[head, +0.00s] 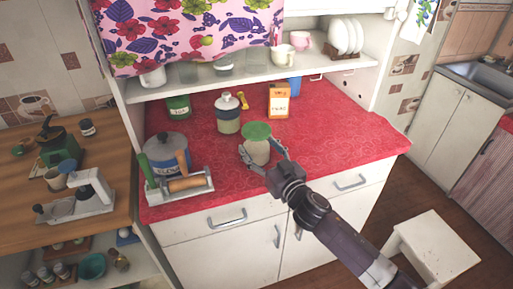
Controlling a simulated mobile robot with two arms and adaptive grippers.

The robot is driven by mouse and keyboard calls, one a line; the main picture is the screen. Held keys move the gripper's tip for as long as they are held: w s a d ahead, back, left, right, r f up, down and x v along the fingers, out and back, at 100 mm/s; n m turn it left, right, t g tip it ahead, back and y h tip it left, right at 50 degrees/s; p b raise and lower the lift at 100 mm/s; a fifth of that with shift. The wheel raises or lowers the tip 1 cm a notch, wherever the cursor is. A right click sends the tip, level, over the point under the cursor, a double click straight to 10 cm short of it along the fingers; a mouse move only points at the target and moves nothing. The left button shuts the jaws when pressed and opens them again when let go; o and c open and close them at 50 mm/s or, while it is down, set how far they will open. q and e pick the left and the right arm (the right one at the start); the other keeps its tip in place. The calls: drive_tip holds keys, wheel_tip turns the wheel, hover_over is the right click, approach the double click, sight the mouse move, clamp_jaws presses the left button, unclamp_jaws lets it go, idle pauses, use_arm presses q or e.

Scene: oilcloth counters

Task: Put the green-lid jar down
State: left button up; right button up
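The green-lid jar (257,151) has a pale body and a flat green lid, and stands upright over the front part of the red counter (330,141). My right gripper (259,147) reaches it from the lower right, with one finger on each side of the body, and appears shut on it. The fingers hide part of the jar's lower body. I cannot tell whether its base touches the counter. My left gripper is not in view.
The counter's right side is clear. A white stool (435,246) stands lower right.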

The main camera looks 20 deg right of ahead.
drive_tip(key=shift+r, duration=0.1)
drive_tip(key=c, duration=1)
drive_tip(key=shift+o, duration=0.2)
wheel_tip(320, 180, up, 20)
drive_tip(key=s+a+f+h, duration=0.1)
drive_tip(key=s+f, duration=0.6)
drive_tip(key=f, duration=0.3)
drive_tip(key=s+f+m+h, duration=0.1)
drive_tip(key=s+f, duration=0.2)
drive_tip(key=s, duration=0.8)
drive_tip(key=s+f+m+h, duration=0.1)
drive_tip(key=s+f, duration=0.3)
drive_tip(key=s, duration=0.7)
drive_tip(key=shift+p, duration=0.4)
drive_tip(key=shift+s, duration=0.15)
drive_tip(key=shift+d+f, duration=0.1)
